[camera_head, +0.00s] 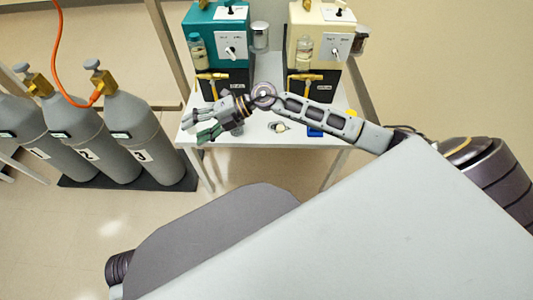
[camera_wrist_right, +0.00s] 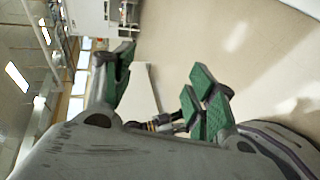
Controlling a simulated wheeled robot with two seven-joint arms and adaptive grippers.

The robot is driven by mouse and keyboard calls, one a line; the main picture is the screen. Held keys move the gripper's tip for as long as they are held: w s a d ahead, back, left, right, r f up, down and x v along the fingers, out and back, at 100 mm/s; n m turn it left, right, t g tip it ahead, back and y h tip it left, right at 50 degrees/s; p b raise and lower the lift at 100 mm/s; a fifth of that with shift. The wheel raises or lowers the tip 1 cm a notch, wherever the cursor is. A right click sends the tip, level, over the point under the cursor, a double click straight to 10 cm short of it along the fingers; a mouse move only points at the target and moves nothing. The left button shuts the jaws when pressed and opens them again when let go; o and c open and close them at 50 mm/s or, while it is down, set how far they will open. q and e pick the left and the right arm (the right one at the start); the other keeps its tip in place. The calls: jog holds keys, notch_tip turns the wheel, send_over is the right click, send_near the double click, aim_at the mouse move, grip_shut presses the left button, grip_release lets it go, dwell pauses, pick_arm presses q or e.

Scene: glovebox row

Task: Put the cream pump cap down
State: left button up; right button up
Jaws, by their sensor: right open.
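The cream pump (camera_head: 322,32) stands at the back right of the white table, on a dark base with a brass-coloured handle. A small round cream-and-dark piece (camera_head: 279,127) lies on the table near its front edge; it may be the cream pump cap, but it is too small to be sure. My right gripper (camera_head: 203,125) reaches across the table to its left front edge, left of that piece. Its green-padded fingers are spread, and the right wrist view shows the open gripper (camera_wrist_right: 163,88) with nothing held between the pads. My left gripper is not in view.
The teal pump (camera_head: 217,35) stands at the back left of the table (camera_head: 262,154). A blue item (camera_head: 315,131) lies near the front right. Several grey gas cylinders (camera_head: 137,140) stand on the floor to the left.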

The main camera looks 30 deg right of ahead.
jog(key=w+r+m+t, duration=0.4)
jog(key=r+m+t, duration=0.3)
jog(key=m+t, duration=0.45)
jog(key=s+d+f+m+h, duration=0.2)
jog(key=d+f+m+h, duration=0.95)
jog(key=m, duration=0.25)
jog(key=s+d+f+m+g+h, duration=0.25)
jog(key=s+f+g, duration=0.35)
jog(key=s+f, duration=0.45)
jog(key=s+a+f+g+y, duration=0.1)
jog(key=s+f+g, duration=0.2)
jog(key=s, duration=0.3)
jog(key=s+a+f+m+g, duration=0.1)
jog(key=s+a+f+g, duration=0.1)
jog(key=s+f, duration=0.3)
jog(key=shift+s+f+g+y, duration=0.2)
jog(key=shift+s+g+y, duration=0.35)
jog(key=shift+s, duration=0.65)
